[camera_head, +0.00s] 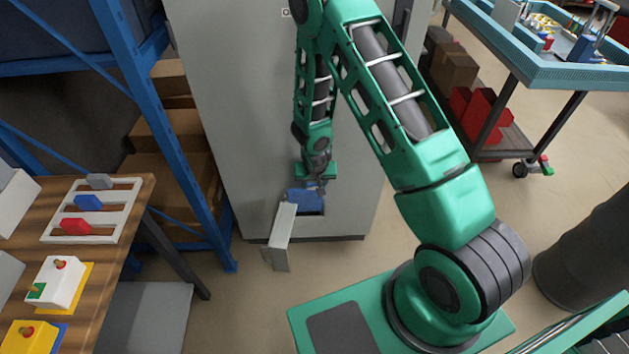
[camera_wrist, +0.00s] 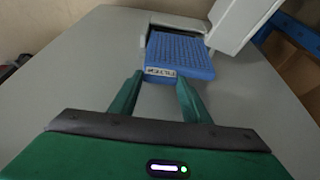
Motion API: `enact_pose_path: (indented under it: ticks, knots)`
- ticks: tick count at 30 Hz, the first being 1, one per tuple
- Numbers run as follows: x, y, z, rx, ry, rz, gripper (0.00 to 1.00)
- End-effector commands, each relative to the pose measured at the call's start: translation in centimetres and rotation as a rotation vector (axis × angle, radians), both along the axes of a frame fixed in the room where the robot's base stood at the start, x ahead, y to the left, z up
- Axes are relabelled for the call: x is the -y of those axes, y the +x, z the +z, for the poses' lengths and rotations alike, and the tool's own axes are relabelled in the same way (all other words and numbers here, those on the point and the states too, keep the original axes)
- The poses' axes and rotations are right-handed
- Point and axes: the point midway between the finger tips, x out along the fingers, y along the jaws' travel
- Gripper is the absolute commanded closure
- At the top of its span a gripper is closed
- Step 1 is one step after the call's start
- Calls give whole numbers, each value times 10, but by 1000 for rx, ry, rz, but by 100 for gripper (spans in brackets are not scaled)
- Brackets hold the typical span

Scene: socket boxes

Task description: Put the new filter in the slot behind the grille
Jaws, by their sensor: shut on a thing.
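The blue filter (camera_wrist: 182,52) is a flat block with a perforated face and a white label on its near end. My gripper (camera_wrist: 160,86) is shut on that labelled end. In the head view the filter (camera_head: 303,197) is at the slot opening low in the grey cabinet, below my gripper (camera_head: 315,183). In the wrist view its far end is at the pale slot frame (camera_wrist: 178,20); how deep it sits inside I cannot tell. The grille (camera_head: 282,237) is a pale panel hanging open to the left of the slot; it also shows in the wrist view (camera_wrist: 238,18).
The grey cabinet (camera_head: 235,100) stands ahead. A blue rack (camera_head: 150,100) with cardboard boxes and a wooden bench (camera_head: 120,220) with a white rack and socket boxes are left. A teal-topped trolley (camera_head: 545,75) stands right. Floor before the cabinet is clear.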

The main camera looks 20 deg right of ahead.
Motion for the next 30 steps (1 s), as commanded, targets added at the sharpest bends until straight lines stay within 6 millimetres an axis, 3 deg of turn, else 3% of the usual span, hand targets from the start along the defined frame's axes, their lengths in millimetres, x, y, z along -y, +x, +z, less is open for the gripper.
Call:
enact_pose_path:
  ticks: [15,30]
  knots:
    - [0,0,-26,0,0,0,77]
    - [0,0,-31,1,0,0,77]
